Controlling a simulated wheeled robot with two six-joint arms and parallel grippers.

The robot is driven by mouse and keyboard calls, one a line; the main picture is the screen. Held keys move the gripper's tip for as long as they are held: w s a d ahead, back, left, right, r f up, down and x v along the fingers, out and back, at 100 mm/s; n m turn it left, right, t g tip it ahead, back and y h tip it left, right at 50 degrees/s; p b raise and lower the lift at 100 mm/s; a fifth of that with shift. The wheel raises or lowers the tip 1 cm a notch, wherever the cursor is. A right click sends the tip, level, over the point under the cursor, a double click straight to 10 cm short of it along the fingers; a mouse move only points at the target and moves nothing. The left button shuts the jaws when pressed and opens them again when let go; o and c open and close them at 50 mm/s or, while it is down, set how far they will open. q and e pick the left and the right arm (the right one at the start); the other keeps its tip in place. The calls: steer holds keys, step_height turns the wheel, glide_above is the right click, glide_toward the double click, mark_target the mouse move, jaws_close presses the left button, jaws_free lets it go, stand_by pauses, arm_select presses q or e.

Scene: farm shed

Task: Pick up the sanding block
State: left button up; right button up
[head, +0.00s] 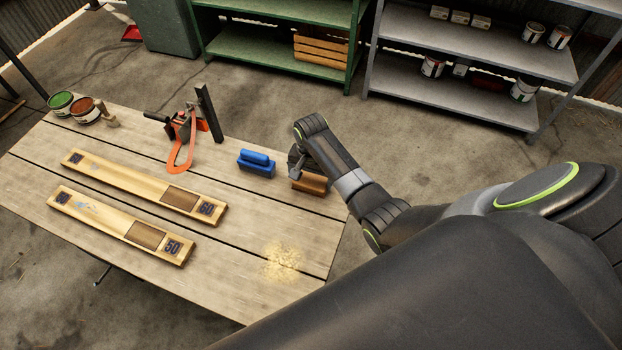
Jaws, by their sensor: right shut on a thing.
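A brown wooden block (312,184), which looks like a sanding block, is at the right edge of the wooden table. My right gripper (296,172) is at its left end and shut on it; the arm hides part of the contact. I cannot tell whether the block is resting on the table or slightly raised. A blue block with a rounded handle (256,163) sits on the table just left of the gripper, apart from the brown one. My left gripper is out of view.
Two long wooden boards (130,181) with brown patches and number labels lie on the table (225,270). An orange-and-black tool (183,135) and paint cans (85,110) stand toward the back. Sawdust (282,260) lies near the front right. Shelves (455,92) stand behind.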

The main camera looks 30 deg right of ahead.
mark_target(311, 179)
step_height(311, 179, up, 10)
stand_by(0.5)
steer(key=o, duration=0.4)
steer(key=shift+c, duration=1)
steer(key=shift+a, duration=0.1)
